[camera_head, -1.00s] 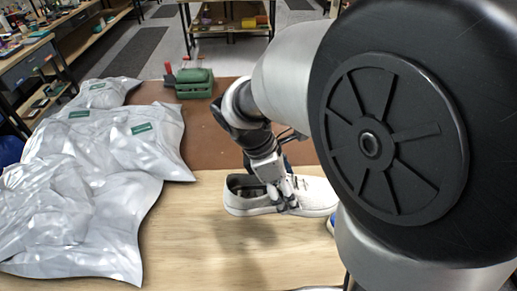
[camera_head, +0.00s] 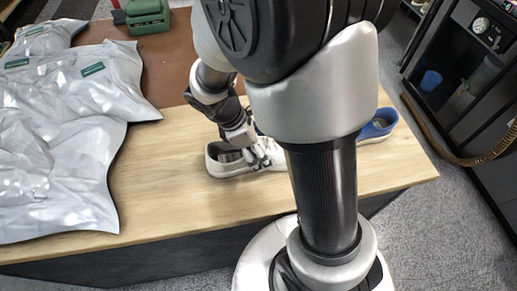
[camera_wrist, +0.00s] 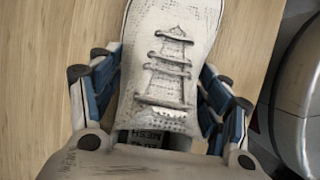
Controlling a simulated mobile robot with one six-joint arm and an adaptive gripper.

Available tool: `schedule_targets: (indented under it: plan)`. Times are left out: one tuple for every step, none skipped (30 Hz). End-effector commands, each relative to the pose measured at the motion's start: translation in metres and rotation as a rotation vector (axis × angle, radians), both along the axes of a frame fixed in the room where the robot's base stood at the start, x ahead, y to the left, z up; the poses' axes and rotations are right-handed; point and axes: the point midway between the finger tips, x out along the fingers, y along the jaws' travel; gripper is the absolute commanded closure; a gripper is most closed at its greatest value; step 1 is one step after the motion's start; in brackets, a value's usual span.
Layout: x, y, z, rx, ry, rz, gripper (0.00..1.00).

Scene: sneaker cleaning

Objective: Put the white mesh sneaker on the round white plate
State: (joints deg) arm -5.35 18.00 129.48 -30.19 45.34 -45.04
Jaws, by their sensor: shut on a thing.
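The white mesh sneaker (camera_head: 234,163) is over the wooden table, its opening facing up and to the left in the head view. My gripper (camera_head: 257,157) is shut on it, with fingers on both sides of its laced middle. The wrist view shows the sneaker (camera_wrist: 172,55) between the blue-padded fingers, with grey laces and a label reading "MESH" inside. My arm hides its toe end in the head view. I cannot tell whether the sole touches the table. The round white plate is not recognisable in any view.
Large silvery bags (camera_head: 60,130) cover the table's left side. A blue shoe (camera_head: 378,126) is at the table's right, partly behind my arm. A green object (camera_head: 147,15) stands at the back. Bare wood (camera_head: 160,200) lies in front of the sneaker.

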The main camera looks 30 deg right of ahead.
Motion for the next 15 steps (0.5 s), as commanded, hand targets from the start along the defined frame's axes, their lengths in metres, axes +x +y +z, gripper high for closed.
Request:
schedule_targets:
  plan:
    - [0.0006,-0.0001,-0.001,-0.001,-0.002,0.001,0.64]
    - [0.0007,0.0,-0.0004,-0.001,-0.003,0.0,0.64]
    - [0.0008,-0.0001,0.0004,0.0,-0.003,0.0,0.64]
    - [0.0008,-0.0001,0.0006,0.0,-0.003,0.0,0.64]
    - [0.0008,0.0,0.0008,0.0,-0.003,0.0,0.64]
    - [0.0008,0.0,0.0008,0.0,-0.003,0.0,0.64]
    - [0.0007,0.0,0.0005,0.0,-0.003,0.0,0.64]
    - [0.0007,0.0,-0.0003,-0.001,-0.002,0.0,0.64]
    - [0.0007,0.0,-0.0017,-0.001,-0.002,0.0,0.64]
    - [0.0007,0.0,-0.0029,-0.001,-0.002,0.0,0.64]
    - [0.0005,0.0001,-0.0033,0.0,-0.002,0.0,0.29]
    - [0.0006,0.0,-0.0027,0.0,-0.002,0.0,0.26]
    - [0.0006,0.0001,-0.0026,0.0,-0.002,0.0,0.24]
    - [0.0006,0.0,-0.0025,0.0,-0.002,0.0,0.22]
    - [0.0006,0.0,-0.0025,0.0,-0.002,0.0,0.2]
